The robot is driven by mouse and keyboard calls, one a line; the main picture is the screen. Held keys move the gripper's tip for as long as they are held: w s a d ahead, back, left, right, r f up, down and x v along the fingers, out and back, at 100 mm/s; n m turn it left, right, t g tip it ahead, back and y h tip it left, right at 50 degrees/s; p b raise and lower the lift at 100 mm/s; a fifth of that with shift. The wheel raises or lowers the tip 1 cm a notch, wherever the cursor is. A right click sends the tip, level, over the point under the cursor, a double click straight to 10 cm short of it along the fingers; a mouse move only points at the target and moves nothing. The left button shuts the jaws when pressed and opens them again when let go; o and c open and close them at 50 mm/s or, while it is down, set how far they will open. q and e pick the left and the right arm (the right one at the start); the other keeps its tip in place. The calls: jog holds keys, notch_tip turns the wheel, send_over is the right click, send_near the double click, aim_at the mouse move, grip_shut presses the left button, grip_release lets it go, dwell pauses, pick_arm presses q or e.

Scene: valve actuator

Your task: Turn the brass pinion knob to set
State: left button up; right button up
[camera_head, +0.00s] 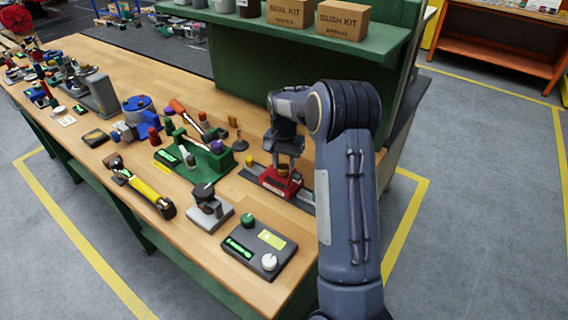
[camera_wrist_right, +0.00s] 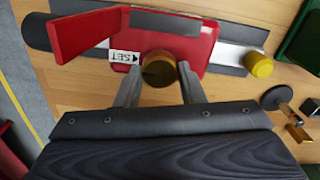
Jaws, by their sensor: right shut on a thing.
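The brass pinion knob (camera_wrist_right: 158,70) is round, with a dark centre, on a red actuator body (camera_wrist_right: 203,50) in the right wrist view. A white label reading SET with an arrow (camera_wrist_right: 124,56) is beside the knob, upside down in this view. My right gripper (camera_wrist_right: 160,80) is shut on the knob, one finger on each side. In the head view, my right gripper (camera_head: 284,165) reaches down onto the red actuator (camera_head: 274,182), and it mostly hides the knob. My left gripper is not in view.
A yellow cap (camera_wrist_right: 259,64) stands on the grey rail beside the actuator. A green fixture (camera_head: 205,165), a grey valve block (camera_head: 209,208) and a dark control box (camera_head: 258,247) stand nearby on the wooden bench. A green shelf (camera_head: 395,45) with boxes rises behind.

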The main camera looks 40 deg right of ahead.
aim_at(284, 166)
jog(key=shift+r, duration=0.1)
dwell(0.3)
jog(key=o, duration=1)
notch_tip(284, 166, up, 8)
jog(key=shift+f+b, duration=0.25)
jog(key=shift+b, duration=0.25)
jog(key=shift+r, duration=0.1)
